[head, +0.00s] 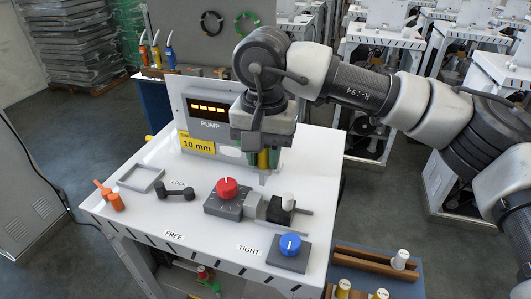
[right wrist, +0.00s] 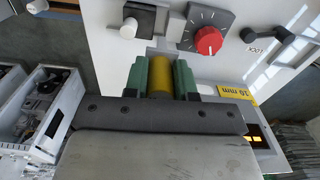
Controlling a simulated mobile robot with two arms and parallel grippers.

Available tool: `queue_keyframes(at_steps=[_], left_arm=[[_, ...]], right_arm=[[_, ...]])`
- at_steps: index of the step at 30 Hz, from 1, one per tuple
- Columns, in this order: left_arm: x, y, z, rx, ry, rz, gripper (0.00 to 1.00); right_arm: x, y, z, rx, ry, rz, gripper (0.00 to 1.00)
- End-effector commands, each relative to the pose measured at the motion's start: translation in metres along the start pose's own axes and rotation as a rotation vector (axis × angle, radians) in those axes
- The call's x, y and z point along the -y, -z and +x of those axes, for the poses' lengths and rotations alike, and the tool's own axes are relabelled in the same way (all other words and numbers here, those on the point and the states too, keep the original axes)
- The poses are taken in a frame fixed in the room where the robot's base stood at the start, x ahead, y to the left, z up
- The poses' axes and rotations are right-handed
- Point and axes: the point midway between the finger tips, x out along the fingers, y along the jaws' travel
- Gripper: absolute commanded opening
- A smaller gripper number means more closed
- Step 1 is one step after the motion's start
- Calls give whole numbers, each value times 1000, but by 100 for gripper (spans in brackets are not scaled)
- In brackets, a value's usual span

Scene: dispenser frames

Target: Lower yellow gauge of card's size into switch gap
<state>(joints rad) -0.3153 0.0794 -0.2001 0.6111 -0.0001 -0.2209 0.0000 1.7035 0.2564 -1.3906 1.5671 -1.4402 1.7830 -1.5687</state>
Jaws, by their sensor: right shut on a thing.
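My right gripper (head: 262,165) is shut on a yellow gauge (right wrist: 159,80), gripped between its green finger pads. It holds the gauge above the white bench, behind the switch; the gauge's lower end is hard to make out. A yellow card (head: 196,143) on the pump panel reads "10 mm". The switch has a grey block with a red dial (head: 228,190) and, to its right, a black block with a white knob (head: 282,207). The gap lies between these blocks; its width is unclear. In the right wrist view the gauge is close to this gap. My left gripper is not in view.
A blue knob (head: 290,243) stands by the "TIGHT" label at the bench's (head: 150,213) front right. A black lever (head: 174,192), orange pegs (head: 109,195) and a grey square frame (head: 141,177) are on the left. A blue tray (head: 410,285) with white-capped gauges is at lower right.

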Motion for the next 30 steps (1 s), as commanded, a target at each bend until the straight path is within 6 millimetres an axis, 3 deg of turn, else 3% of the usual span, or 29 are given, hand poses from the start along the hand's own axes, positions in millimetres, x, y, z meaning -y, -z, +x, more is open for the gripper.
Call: queue_keyframes(at_steps=[11, 19, 30], left_arm=[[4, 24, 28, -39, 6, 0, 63], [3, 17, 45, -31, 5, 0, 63], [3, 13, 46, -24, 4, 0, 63]], right_arm=[[0, 0, 30, 0, 0, -4, 2], [0, 0, 50, 1, 0, -4, 2], [0, 0, 52, 0, 0, -4, 2]])
